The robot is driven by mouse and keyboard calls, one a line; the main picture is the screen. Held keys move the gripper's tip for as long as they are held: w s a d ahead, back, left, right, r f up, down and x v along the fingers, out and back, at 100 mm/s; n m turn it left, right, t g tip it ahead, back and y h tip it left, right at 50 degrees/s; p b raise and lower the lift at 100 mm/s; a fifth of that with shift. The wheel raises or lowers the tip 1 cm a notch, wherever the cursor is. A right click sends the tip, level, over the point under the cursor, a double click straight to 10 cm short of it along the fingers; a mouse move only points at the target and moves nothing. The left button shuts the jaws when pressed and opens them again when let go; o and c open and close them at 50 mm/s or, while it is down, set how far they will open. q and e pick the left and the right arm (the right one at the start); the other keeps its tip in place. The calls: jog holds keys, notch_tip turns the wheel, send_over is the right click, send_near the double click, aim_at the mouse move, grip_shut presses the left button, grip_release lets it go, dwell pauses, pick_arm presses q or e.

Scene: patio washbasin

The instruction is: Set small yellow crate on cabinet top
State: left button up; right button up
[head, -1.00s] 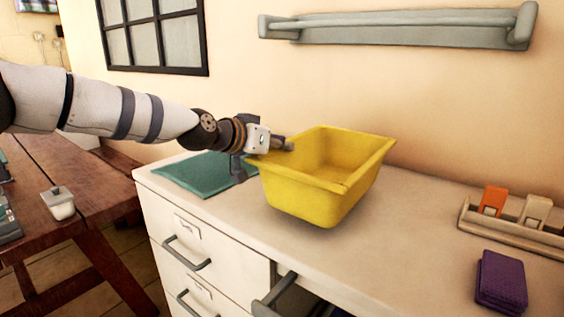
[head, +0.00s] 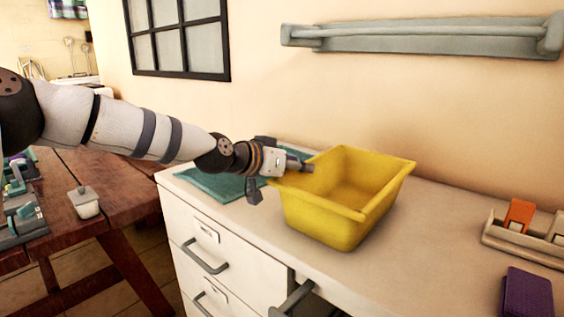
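The small yellow crate (head: 345,222) is upright over the cream cabinet top (head: 427,240), in the middle of the head view. Its base is at or very close to the surface; I cannot tell whether it touches. My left gripper (head: 285,172) is at the crate's left rim, with a finger reaching over the rim and another part hanging outside. It appears shut on the rim, though the crate hides part of the contact. My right gripper is not in view.
A teal mat (head: 212,184) lies left of the crate. At the right are a holder (head: 520,243) with an orange item (head: 519,215) and a purple block (head: 528,293). A drawer (head: 312,303) stands partly open below. A wall rail (head: 425,38) hangs above. A wooden table (head: 110,180) is at left.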

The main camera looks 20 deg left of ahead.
pick_arm(q)
jog(key=p+v, duration=0.1)
jog(key=v, duration=0.4)
jog(key=r+p+v, duration=0.1)
jog(key=v, duration=0.4)
jog(key=shift+w+d, duration=0.15)
jog(key=shift+w, duration=0.1)
jog(key=shift+s+f, duration=0.2)
jog(key=shift+s, duration=0.25)
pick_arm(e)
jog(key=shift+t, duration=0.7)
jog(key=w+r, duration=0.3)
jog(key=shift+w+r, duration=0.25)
